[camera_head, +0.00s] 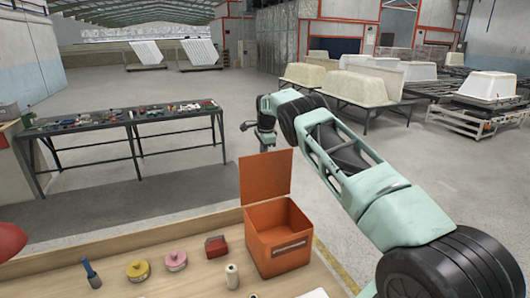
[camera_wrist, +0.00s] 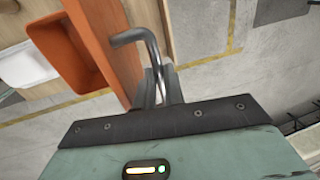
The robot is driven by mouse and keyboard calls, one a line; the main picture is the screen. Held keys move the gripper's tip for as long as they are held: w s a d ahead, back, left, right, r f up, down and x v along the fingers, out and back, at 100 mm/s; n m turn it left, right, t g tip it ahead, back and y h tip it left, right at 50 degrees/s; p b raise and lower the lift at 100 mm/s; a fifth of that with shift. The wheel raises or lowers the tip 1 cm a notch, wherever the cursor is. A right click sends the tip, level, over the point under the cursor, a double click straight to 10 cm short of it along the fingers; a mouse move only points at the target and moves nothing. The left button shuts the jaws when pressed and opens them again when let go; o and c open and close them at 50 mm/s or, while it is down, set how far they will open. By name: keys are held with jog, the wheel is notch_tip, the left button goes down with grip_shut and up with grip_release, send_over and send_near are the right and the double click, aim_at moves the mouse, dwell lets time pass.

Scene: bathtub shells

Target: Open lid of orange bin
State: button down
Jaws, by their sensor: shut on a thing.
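The orange bin (camera_head: 278,248) stands on the wooden worktop with its lid (camera_head: 265,175) raised about upright, so its inside shows. In the wrist view the bin (camera_wrist: 66,52) is at the upper left, with the lid (camera_wrist: 104,50) seen nearly edge-on beside it. A bent metal bar (camera_wrist: 149,44) reaches across to the lid's edge; it looks like the lid's handle, but its join is unclear. My gripper (camera_wrist: 158,88) is shut on this bar. In the head view my gripper's end is behind and above the lid, and its fingers are hard to make out.
On the worktop (camera_head: 190,242) are a red block (camera_head: 216,247), tape rolls (camera_head: 176,261), a pale roll (camera_head: 232,276) and a blue-handled brush (camera_head: 91,273). A dark table (camera_head: 125,125) with tools stands behind left. Tub shells (camera_head: 365,88) stand behind right. Floor between is clear.

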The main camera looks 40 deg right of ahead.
jog(key=shift+w+f, duration=0.25)
jog(key=shift+f, duration=0.15)
jog(key=c, duration=1.5)
grip_release()
jog(key=shift+r, duration=0.15)
jog(key=shift+w, duration=0.1)
jog(key=s+r+b, duration=0.1)
jog(key=r, duration=0.4)
jog(key=s+r+b, duration=0.1)
jog(key=r, duration=0.5)
jog(key=s+r+b, duration=0.1)
jog(key=r, duration=0.5)
jog(key=shift+s+a, duration=0.15)
jog(key=shift+a, duration=0.25)
jog(key=shift+a+b, duration=0.1)
jog(key=shift+b, duration=0.2)
